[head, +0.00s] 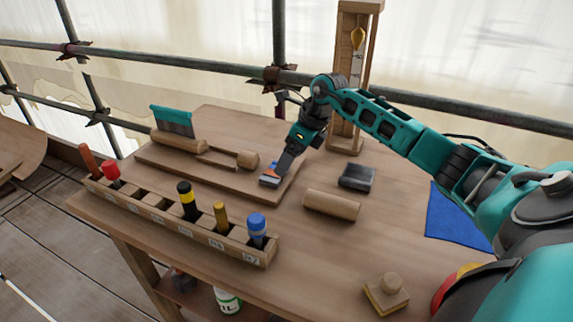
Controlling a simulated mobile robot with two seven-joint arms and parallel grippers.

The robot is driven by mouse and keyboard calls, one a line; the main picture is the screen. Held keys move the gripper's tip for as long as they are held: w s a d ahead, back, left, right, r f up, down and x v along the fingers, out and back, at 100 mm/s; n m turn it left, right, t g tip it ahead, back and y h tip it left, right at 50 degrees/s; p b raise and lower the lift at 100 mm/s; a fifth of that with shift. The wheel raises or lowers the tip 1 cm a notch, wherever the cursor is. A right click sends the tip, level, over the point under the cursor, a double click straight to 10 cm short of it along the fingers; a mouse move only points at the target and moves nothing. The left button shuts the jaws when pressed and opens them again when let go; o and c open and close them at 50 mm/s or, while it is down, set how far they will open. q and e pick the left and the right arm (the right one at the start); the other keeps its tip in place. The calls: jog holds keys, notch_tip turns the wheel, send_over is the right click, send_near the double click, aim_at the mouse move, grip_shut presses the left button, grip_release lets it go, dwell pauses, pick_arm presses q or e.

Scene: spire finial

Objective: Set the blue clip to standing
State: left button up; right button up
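A small blue and grey piece (269,181), which looks like the blue clip, lies at the right end of the wooden board (160,158) on the table. A small orange patch shows by it. My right gripper (277,170) reaches down to this piece from above, its dark fingers at or touching it. The fingers overlap in this view, so I cannot tell whether they are shut on it. My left gripper is not in view.
A slotted wooden rack (222,246) with several coloured tools stands along the front. A teal brush (172,121), a wooden cylinder (332,205), a dark block (357,177), a knobbed block (386,295) and a blue cloth (452,218) are nearby. A tall wooden frame (346,130) stands behind.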

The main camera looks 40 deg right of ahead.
aim_at(287, 177)
jog(key=shift+x, duration=1.6)
jog(key=c, duration=1)
